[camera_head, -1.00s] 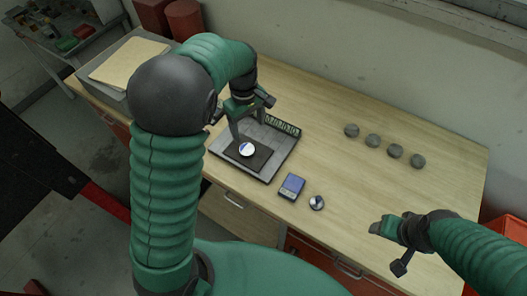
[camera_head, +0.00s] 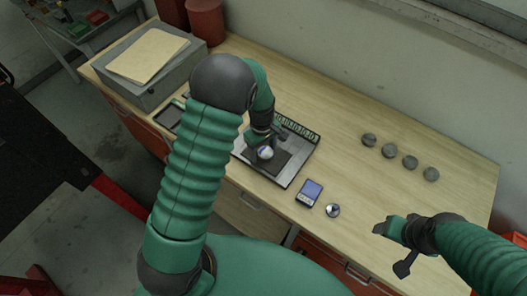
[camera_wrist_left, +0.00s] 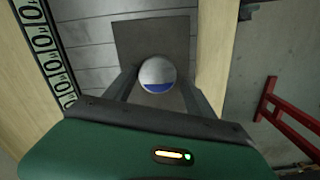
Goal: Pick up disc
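A round silver disc with a blue segment (camera_head: 265,153) lies on a dark square pad (camera_head: 294,160) on the grey tray. In the left wrist view the disc (camera_wrist_left: 157,72) sits between the two fingertips of my left gripper (camera_wrist_left: 157,82), over the pad (camera_wrist_left: 182,30). The fingers stand on either side of the disc, very close to its edges; they look open around it. In the head view my left gripper (camera_head: 262,141) is low over the disc and partly hides it.
A similar small disc (camera_head: 333,210) lies beside a small blue-screened device (camera_head: 310,193) near the front edge. Several grey round pieces (camera_head: 410,162) form a row at the right. A grey box (camera_head: 145,70) stands back left. The table's middle right is clear.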

